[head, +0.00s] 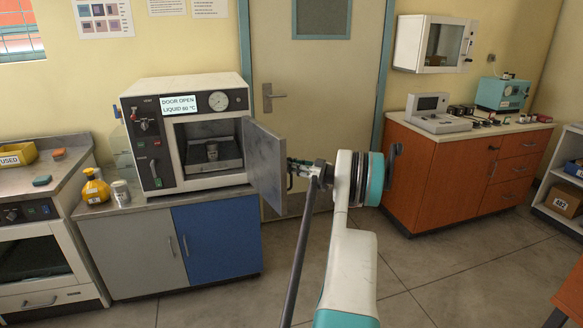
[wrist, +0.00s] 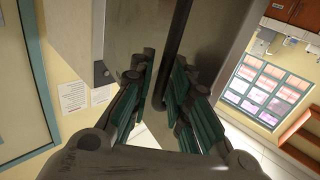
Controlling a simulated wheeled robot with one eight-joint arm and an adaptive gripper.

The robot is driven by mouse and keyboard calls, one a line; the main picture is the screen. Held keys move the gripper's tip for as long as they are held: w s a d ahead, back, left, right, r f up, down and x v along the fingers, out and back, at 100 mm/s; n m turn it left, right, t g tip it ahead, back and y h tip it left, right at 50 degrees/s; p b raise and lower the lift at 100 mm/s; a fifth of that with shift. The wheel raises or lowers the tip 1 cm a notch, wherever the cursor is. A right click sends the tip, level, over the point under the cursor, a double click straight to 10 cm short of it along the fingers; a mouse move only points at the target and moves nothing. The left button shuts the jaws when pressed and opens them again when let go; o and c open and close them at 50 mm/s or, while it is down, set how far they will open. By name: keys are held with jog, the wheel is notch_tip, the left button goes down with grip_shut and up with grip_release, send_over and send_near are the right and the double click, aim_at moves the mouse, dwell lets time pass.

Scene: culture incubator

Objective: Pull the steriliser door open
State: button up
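The steriliser (head: 186,97) stands on the left counter, and its display reads "DOOR OPEN LIQUID 60 °C". Its door (head: 264,168) stands swung wide out to the right, leaving the chamber open. A small metal container (head: 212,151) sits inside on a tray. My gripper (head: 296,168) is at the outer face of the door, at its free edge side. In the wrist view the dark door handle bar (wrist: 178,50) runs between the teal-padded fingers of my gripper (wrist: 160,88). The fingers are apart, with a visible gap on the bar's left side.
A yellow bottle (head: 95,187) and a can (head: 121,192) stand on the counter left of the steriliser. Behind the door is a beige room door (head: 312,80). A red-brown cabinet (head: 440,185) stands at the right. The floor (head: 400,275) between is clear.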

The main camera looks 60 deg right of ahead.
jog(key=shift+w+a, duration=0.1)
jog(key=shift+w, duration=0.05)
jog(key=s, duration=1.2)
jog(key=shift+d, duration=0.3)
